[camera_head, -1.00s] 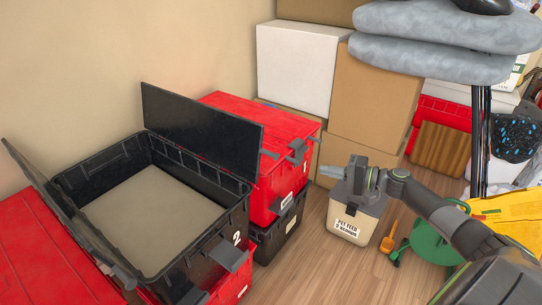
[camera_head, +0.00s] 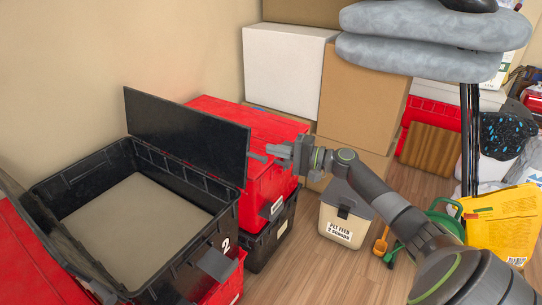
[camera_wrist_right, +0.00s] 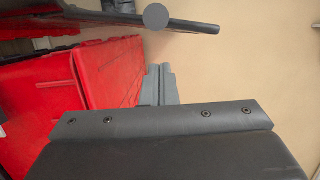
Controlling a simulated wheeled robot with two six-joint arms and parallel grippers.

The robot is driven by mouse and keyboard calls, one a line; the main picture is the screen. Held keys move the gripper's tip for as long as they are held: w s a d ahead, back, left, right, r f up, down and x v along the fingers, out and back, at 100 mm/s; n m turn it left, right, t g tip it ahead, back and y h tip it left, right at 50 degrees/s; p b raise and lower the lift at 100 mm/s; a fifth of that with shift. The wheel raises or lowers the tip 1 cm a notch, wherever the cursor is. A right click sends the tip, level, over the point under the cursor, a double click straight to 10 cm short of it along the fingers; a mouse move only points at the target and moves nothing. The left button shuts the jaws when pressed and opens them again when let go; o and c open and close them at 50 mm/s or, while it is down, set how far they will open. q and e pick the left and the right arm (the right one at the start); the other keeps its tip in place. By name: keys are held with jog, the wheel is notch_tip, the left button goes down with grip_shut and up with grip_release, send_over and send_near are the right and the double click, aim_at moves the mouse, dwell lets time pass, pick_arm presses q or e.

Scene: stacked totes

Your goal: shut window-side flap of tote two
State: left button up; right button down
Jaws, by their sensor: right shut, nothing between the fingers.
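Tote two (camera_head: 186,262) is an open black tote marked "2", with a flat beige surface inside. One black flap (camera_head: 185,133) stands upright along its right-hand side. The other flap (camera_head: 58,238) is swung open on the left, partly cut off by the frame. No window is in view, so I cannot tell which flap is window-side. My right gripper (camera_head: 274,150) is shut and empty, just right of the upright flap's outer end. In the right wrist view, the shut fingers (camera_wrist_right: 160,84) are below a dark panel edge (camera_wrist_right: 190,25). My left gripper is not in view.
A red-lidded tote (camera_head: 262,130) stands behind the upright flap, on a black tote (camera_head: 270,238). White and brown boxes (camera_head: 360,95) are stacked behind. A pet feed bin (camera_head: 342,222) stands on the floor. Another red lid (camera_head: 25,270) lies left of tote two.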

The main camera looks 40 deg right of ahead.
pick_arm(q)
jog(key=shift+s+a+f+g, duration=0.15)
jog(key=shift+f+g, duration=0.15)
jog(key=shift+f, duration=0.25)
pick_arm(e)
jog(key=a, duration=0.1)
jog(key=s+a, duration=0.1)
jog(key=shift+s+a, duration=0.25)
jog(key=shift+a, duration=0.05)
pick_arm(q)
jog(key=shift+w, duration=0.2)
pick_arm(e)
jog(key=shift+w, duration=0.1)
